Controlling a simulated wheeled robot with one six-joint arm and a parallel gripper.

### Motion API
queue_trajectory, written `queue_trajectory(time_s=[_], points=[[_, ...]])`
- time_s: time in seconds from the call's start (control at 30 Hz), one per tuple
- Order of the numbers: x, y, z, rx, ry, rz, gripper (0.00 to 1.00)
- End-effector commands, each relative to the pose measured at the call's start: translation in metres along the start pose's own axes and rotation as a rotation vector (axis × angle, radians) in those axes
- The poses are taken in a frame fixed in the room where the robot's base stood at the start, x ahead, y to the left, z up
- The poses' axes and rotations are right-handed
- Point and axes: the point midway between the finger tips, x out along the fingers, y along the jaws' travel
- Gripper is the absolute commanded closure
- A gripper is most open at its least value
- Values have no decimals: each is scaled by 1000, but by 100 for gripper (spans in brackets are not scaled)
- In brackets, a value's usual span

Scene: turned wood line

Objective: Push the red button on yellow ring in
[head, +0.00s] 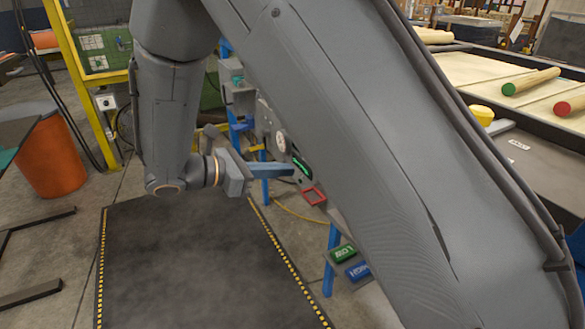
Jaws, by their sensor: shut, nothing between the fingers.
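I cannot make out a red button on a yellow ring in the head view; the arm covers part of the scene. My gripper (289,171) is shut and empty, pointing right, with its tips in front of a grey panel (263,122). I cannot tell whether the tips touch the panel. The panel carries a round white gauge (281,141) and a green-lit display (302,166). A red square frame (313,195) shows just below the display. My large arm link hides what lies right of the panel.
Green LOW (343,253) and blue HIGH (358,270) labelled blocks sit low on a blue stand. A dark mat (185,265) lies clear in front. An orange bin (50,155) stands left. A yellow round piece (481,115) and wood dowels (530,81) are at right.

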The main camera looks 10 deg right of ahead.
Motion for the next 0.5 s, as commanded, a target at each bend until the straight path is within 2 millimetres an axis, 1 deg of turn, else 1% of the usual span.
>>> queue_trajectory(time_s=[0.03,0.3,0.43,0.5], points=[[9,-1,0,-1,-1,-3,100],[62,-1,0,-1,0,-4,100],[86,-1,0,0,0,-3,100],[96,-1,4,1,0,-3,100]])
